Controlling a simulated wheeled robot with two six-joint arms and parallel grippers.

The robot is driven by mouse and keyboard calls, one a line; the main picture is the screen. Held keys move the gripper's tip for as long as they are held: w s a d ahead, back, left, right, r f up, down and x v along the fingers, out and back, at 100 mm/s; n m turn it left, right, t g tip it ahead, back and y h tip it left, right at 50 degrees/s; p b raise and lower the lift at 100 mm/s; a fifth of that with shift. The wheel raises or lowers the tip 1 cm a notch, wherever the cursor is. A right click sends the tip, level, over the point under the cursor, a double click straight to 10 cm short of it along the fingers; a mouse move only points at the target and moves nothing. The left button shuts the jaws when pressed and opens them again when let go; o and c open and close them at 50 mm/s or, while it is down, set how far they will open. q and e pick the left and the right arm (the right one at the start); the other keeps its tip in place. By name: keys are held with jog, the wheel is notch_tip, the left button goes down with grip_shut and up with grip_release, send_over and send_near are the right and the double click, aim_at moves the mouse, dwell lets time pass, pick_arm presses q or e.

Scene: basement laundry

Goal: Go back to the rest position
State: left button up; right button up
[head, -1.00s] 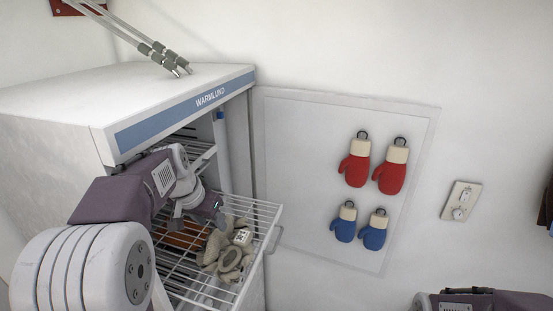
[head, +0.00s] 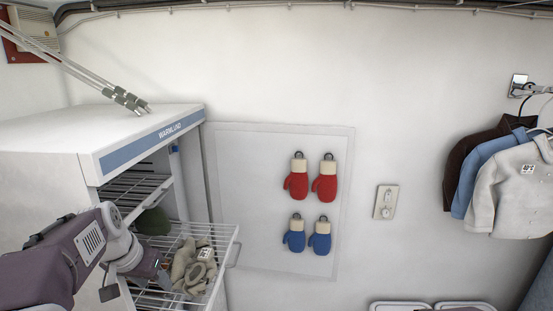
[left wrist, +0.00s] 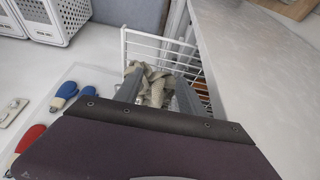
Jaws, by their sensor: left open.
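My left gripper (head: 137,279) reaches in from the left, in front of the drying cabinet (head: 84,150), beside its pulled-out wire rack (head: 222,236). It is open; in the left wrist view its two fingers (left wrist: 157,92) stand apart. A beige cloth item with a white tag (head: 190,270) lies on the rack beyond the fingertips. It also shows between and beyond the fingers in the left wrist view (left wrist: 150,84). I cannot tell whether the fingers touch it. A dark green item (head: 153,221) lies farther back in the cabinet. My right gripper is not in view.
Red mittens (head: 325,183) and blue mittens (head: 320,238) hang on a pale wall panel (head: 240,180). A wall switch (head: 386,202) is beside it. Jackets (head: 515,190) hang at the right. White baskets (left wrist: 45,18) show in the left wrist view. Metal rods cross above the cabinet.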

pick_arm(q)
jog(key=s+d+f+m+g+b, duration=0.2)
jog(key=s+d+f+b, duration=0.15)
jog(key=d+f, duration=0.5)
jog(key=s+d+f+n+b, duration=0.1)
jog(key=s+f+b, duration=0.1)
jog(key=s+f, duration=0.4)
jog(key=s+d+f+n+g+b, duration=0.1)
jog(key=s+f+n, duration=0.1)
jog(key=s+f, duration=0.4)
notch_tip(320, 180, down, 4)
jog(key=shift+s+d+f+b, duration=0.2)
jog(key=shift+d+f+b, duration=0.05)
jog(key=shift+d+b, duration=0.1)
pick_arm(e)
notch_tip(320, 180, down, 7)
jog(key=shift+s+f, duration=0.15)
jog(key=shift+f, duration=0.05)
